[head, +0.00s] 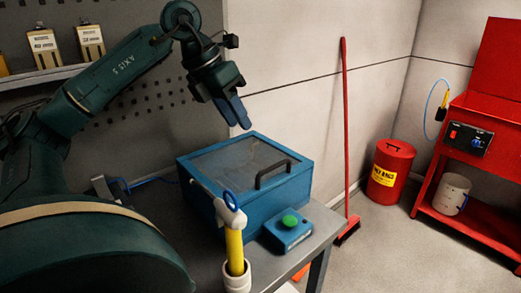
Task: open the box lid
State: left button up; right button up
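The blue box (235,208) stands on the grey table. Its lid (205,160) is down and has a see-through panel in a blue frame. A black bar handle (272,172) is on the lid near the right-hand side. My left gripper (240,122) hangs above the back of the box with its blue fingers pointing down, apart from the lid and the handle. The fingers appear close together, and I cannot tell if there is a gap. I see nothing held in them. My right gripper is not in view.
A red broom (345,130), red bin (390,170) and red cart (480,210) stand to the right.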

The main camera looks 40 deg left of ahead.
pick_arm(q)
jog(key=x, duration=1.3)
jog(key=shift+w, duration=0.1)
jog(key=shift+c, duration=0.5)
grip_shut()
